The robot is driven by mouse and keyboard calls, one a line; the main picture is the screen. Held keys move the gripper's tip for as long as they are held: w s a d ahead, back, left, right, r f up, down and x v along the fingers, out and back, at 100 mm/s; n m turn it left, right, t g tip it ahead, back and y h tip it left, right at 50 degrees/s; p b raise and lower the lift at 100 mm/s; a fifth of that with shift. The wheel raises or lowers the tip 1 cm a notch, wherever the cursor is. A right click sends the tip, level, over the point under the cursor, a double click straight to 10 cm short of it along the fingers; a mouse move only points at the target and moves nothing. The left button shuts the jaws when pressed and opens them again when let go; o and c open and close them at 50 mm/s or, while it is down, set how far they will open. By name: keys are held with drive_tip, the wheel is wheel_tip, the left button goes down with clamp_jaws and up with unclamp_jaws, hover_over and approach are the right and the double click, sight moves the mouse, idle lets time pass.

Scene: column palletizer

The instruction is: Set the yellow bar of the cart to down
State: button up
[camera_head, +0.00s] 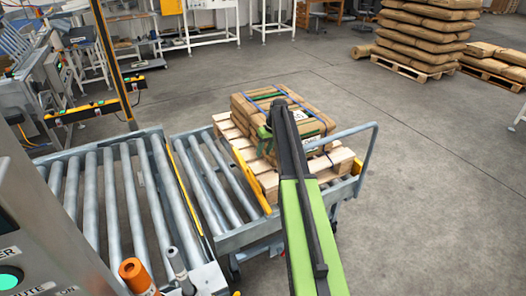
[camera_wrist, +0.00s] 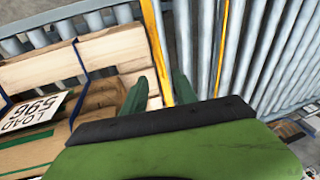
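The cart (camera_head: 262,233) is a blue-grey frame with rollers and a tall handle at its right. Its yellow bar (camera_head: 247,178) runs across the rollers along the left edge of the pallet and seems to stand above them. In the wrist view the yellow bar (camera_wrist: 157,48) passes between my gripper's fingertips (camera_wrist: 157,84). The green fingers are apart, so my gripper is open; I cannot tell whether either finger touches the bar. In the head view my gripper (camera_head: 266,138) is over the load, partly hidden by my arm.
A wooden pallet (camera_head: 338,160) with strapped brown sacks (camera_head: 296,97) sits on the cart, its label (camera_wrist: 35,109) facing my wrist. A roller conveyor (camera_head: 110,198) adjoins at left, with a yellow strip (camera_head: 184,187) at the join. Open floor (camera_head: 440,180) lies right.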

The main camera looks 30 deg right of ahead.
drive_tip(key=shift+c, duration=1.3)
drive_tip(key=w+t, duration=0.1)
drive_tip(key=w+a+r+n+t, duration=0.1)
drive_tip(key=w, duration=0.1)
drive_tip(key=shift+a+r+n+t, duration=0.15)
drive_tip(key=shift+r+n+t, duration=0.05)
drive_tip(key=shift+n+t, duration=0.1)
clamp_jaws()
drive_tip(key=w+a+r+t+y+b, duration=0.1)
drive_tip(key=w+a+r+t+b, duration=0.1)
drive_tip(key=a+t+b, duration=0.15)
drive_tip(key=s+d+f+m+t+h+b, duration=0.2)
drive_tip(key=s+f+t+b, duration=0.6)
drive_tip(key=b, duration=1.6)
wheel_tip(320, 180, down, 4)
drive_tip(key=shift+s+d+f+m, duration=0.1)
drive_tip(key=shift+s+d+m, duration=0.15)
drive_tip(key=shift+d+m, duration=0.4)
